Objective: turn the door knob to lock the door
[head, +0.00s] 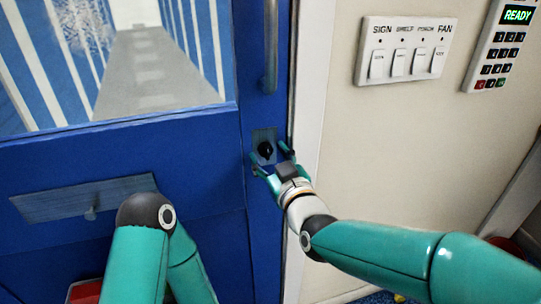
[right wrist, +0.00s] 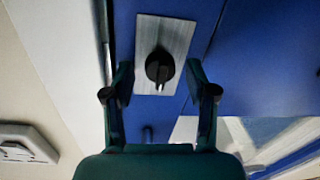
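The door knob (head: 265,149) is a small black turn knob on a grey metal plate (head: 257,135) near the right edge of the blue door (head: 205,165). In the right wrist view the knob (right wrist: 159,64) shows a pale mark at its lower end. My right gripper (head: 269,155) is open, with its fingers pointing at the plate. In the right wrist view, the fingers (right wrist: 160,75) stand on either side of the knob with clear gaps. My left arm shows at the lower left, but its gripper is out of view.
A vertical door handle (head: 270,45) is above the knob. A metal plate with a small peg (head: 85,198) is at the left of the door. A switch panel (head: 405,50) and a keypad reading READY (head: 499,48) are on the wall at right.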

